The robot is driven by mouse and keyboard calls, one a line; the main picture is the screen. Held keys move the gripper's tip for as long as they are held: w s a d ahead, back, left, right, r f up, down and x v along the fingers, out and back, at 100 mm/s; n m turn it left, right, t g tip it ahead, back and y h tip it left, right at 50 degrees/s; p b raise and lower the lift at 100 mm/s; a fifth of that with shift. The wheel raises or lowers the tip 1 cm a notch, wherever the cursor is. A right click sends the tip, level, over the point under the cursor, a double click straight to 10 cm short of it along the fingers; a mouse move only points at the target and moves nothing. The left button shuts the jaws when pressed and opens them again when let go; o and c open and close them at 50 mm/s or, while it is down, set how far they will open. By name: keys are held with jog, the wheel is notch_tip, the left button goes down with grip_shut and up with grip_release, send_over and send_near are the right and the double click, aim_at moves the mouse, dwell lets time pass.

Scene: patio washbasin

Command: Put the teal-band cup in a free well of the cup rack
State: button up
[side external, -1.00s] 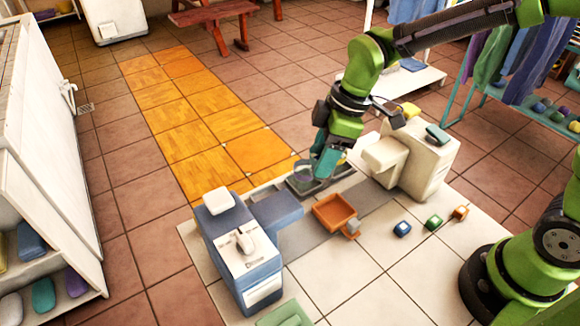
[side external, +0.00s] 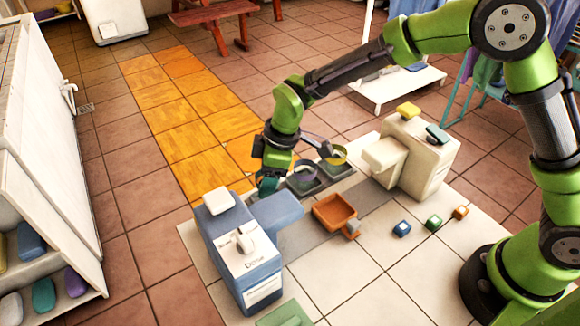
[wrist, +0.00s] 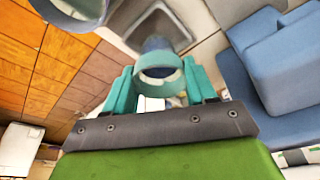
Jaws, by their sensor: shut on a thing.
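My gripper (side external: 268,187) is low behind the blue dispenser, at the left end of the dark cup rack (side external: 312,188). In the wrist view the teal fingers of my gripper (wrist: 160,78) are shut on the teal-band cup (wrist: 160,60), whose round rim shows between them. In the side view this cup is hidden by my gripper and the dispenser. A purple-band cup (side external: 303,172) and a yellow-band cup (side external: 335,154) stand at the rack. Another cup (wrist: 72,12) shows at the wrist view's top left. I cannot tell whether the held cup touches a well.
The blue dispenser (side external: 242,262) stands close by my gripper; its blue body also fills the wrist view's right (wrist: 275,75). An orange tray (side external: 334,211) lies in front of the rack. A cream machine (side external: 415,160) stands to the right. Several small coloured blocks (side external: 433,222) lie on the tiles.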

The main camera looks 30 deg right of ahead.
jog(key=shift+f, duration=1)
jog(key=shift+f, duration=0.1)
jog(key=o, duration=1.1)
jog(key=shift+o, duration=0.2)
jog(key=v, duration=1.2)
jog(key=s+d+r+m+t, duration=0.2)
jog(key=s+d+r+m, duration=0.4)
jog(key=d+r, duration=0.3)
jog(key=s+d+m+t, duration=0.3)
jog(key=s+d+m, duration=0.6)
jog(key=s, duration=0.3)
jog(key=shift+s+d+r+m+t, duration=0.2)
jog(key=shift+s+d+m+t, duration=0.1)
jog(key=shift+s+d, duration=0.1)
